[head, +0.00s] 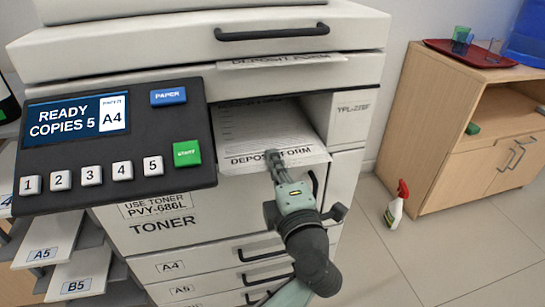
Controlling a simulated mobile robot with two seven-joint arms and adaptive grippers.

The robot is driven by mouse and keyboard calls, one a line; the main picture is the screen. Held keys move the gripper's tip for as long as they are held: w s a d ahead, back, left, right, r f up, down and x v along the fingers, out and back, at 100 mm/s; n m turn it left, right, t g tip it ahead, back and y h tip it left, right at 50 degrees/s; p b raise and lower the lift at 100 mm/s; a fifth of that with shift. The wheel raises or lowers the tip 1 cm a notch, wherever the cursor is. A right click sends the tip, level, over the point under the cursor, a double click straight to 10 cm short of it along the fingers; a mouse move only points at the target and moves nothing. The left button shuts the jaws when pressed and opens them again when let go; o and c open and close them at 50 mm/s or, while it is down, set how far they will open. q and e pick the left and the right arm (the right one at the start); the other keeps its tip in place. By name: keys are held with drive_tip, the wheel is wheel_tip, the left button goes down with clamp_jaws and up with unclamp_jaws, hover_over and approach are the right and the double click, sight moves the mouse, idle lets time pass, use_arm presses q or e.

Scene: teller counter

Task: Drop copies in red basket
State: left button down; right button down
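The copies, white sheets headed "DEPOSIT FORM" (245,130), lie in the copier's output slot with their front edge sticking out. My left gripper (273,157) is at this front edge, its fingertips overlapping the printed heading. The fingers look close together from this angle, and I cannot tell whether they are clamped on the sheets. No red basket shows in this view. My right gripper is not in view.
The copier's control panel (110,140) reads "READY COPIES 5" and "A4". Paper drawers (215,262) lie below. A wooden cabinet (425,120) at right carries a red tray (440,46) with cups. A spray bottle (397,207) stands on the floor; floor nearby is clear.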

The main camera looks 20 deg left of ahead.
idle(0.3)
use_arm(q)
wheel_tip(320, 180, up, 3)
drive_tip(key=shift+f+p, duration=0.1)
drive_tip(key=shift+p, duration=1.1)
drive_tip(key=shift+f, duration=0.15)
